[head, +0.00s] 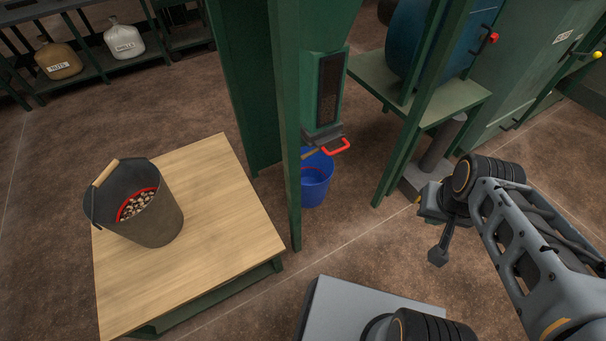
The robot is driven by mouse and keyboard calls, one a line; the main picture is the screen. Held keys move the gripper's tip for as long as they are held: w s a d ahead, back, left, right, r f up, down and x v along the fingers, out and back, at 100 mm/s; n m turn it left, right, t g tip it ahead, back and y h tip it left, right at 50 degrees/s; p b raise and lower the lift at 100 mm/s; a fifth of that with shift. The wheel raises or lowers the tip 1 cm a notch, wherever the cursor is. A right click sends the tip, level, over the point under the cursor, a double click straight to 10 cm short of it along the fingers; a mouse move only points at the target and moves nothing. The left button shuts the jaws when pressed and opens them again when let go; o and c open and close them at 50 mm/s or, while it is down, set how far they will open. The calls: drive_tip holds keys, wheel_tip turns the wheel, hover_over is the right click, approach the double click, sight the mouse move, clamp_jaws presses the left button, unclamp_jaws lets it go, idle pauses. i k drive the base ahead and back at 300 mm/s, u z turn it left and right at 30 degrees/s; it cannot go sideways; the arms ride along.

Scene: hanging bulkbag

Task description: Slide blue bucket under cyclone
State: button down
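A blue bucket (316,187) stands upright on the floor, just below the green chute (310,90). The chute has a dark window and a slide gate with a red handle (336,147) at its bottom end. I take the chute to be part of the cyclone. The gate hides part of the bucket's rim, and a wooden grip shows at the rim's left. My gripper (438,255) hangs to the right of the bucket, well apart from it, pointing down. It touches nothing that I can see, and its fingers are too small to judge.
A green post (287,200) stands just left of the bucket. A wooden table (240,260) at left bears a dark bucket (155,225) with pale pieces inside. Green frames and a blue drum (425,35) stand at back right. The floor between bucket and gripper looks clear.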

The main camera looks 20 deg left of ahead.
sight(317, 168)
drive_tip(key=k, duration=0.85)
drive_tip(key=u, duration=1.25)
drive_tip(key=i, duration=1)
drive_tip(key=z, duration=0.05)
